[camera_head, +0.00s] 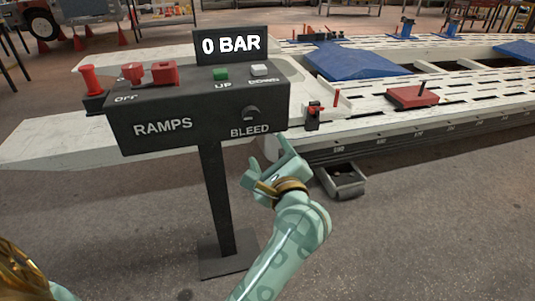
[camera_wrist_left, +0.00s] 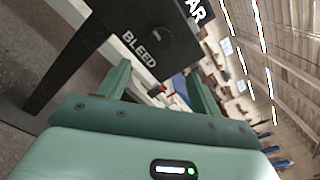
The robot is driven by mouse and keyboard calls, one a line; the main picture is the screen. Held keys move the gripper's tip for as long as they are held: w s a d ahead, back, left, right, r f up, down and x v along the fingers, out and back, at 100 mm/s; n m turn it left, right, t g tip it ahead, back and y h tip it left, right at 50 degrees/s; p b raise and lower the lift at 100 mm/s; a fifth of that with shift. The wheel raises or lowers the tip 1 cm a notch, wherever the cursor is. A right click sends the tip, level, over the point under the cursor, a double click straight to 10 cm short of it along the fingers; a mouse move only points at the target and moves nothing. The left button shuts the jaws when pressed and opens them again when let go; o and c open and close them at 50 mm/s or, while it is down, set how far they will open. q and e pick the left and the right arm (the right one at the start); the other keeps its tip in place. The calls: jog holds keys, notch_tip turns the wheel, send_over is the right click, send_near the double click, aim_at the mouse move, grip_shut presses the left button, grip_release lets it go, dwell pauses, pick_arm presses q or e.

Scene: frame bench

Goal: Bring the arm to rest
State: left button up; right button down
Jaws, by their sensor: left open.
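My left gripper (camera_head: 272,152) is open and empty, in front of the lower right of the black control box (camera_head: 180,125), just below the BLEED knob (camera_head: 250,113). In the left wrist view the two fingers of the left gripper (camera_wrist_left: 160,78) stand apart with nothing held between them. The box and the knob (camera_wrist_left: 160,33) appear beyond them. I cannot tell whether a finger touches the box. My right gripper is not in view.
The box stands on a black post (camera_head: 217,200). It carries a 0 BAR display (camera_head: 231,44), a red switch (camera_head: 165,72), a green UP button (camera_head: 221,73) and a white DOWN button (camera_head: 260,69). Behind is a white ramp platform (camera_head: 440,112).

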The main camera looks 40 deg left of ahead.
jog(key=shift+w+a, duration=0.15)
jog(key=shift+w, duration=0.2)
